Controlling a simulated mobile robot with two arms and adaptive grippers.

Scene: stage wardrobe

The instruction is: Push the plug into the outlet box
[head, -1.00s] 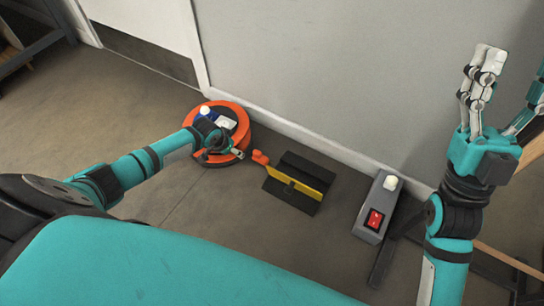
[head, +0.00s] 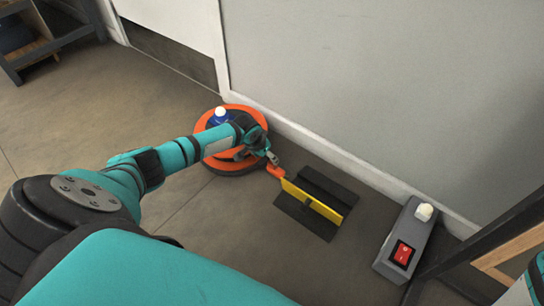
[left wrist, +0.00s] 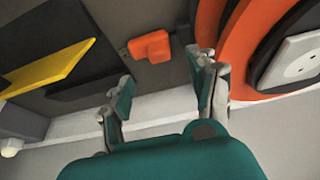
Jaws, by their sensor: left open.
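In the left wrist view the plug (left wrist: 150,47) shows beyond and between my fingertips, with a short dark stub towards the ramp. My left gripper (head: 270,158) is close beside the plug, its fingers apart and empty in the left wrist view (left wrist: 165,77). My right gripper is out of view.
The orange reel (head: 218,164) with a white socket plate (left wrist: 292,62) is beside my left gripper. The yellow-and-black ramp (head: 311,200) lies between the plug and the grey box. The wall (head: 350,80) runs behind. A dark shelf (head: 50,45) stands far left.

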